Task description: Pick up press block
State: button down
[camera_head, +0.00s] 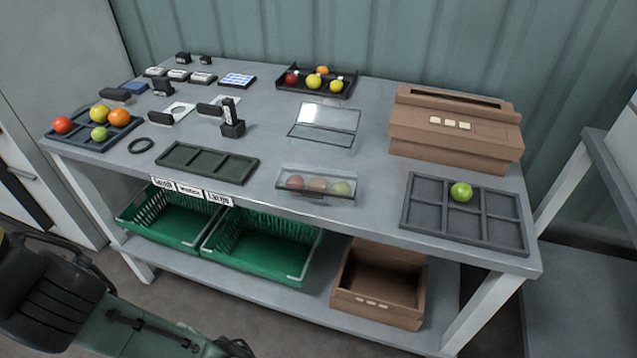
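No single object can be told for certain as the press block. Several small dark blocks stand on the left half of the grey table. One is an upright black block (232,121) with a light marked face, near the table's middle left. Another black block (162,86) stands further back. A low black block (117,94) lies at the left, and another dark piece (210,109) lies by a white plate. My gripper cannot be made out in this view, and nothing is seen touching the blocks.
Green crates (260,245) and an open carton (380,283) sit below.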

aim_at(162, 86)
jog(key=i+j, duration=0.1)
jog(key=j, duration=0.3)
jog(key=i+j, duration=0.1)
jog(key=j, duration=0.35)
jog(key=i+j+u, duration=0.1)
jog(key=j, duration=0.3)
jog(key=i+j, duration=0.15)
jog(key=j, duration=0.25)
jog(key=i+j, duration=0.1)
jog(key=j, duration=0.3)
jog(key=i+j+u, duration=0.1)
jog(key=j, duration=0.3)
jog(key=i+j, duration=0.15)
jog(key=j, duration=0.25)
jog(key=i+j, duration=0.35)
jog(key=j, duration=0.2)
jog(key=i, duration=0.85)
jog(key=j+u, duration=0.05)
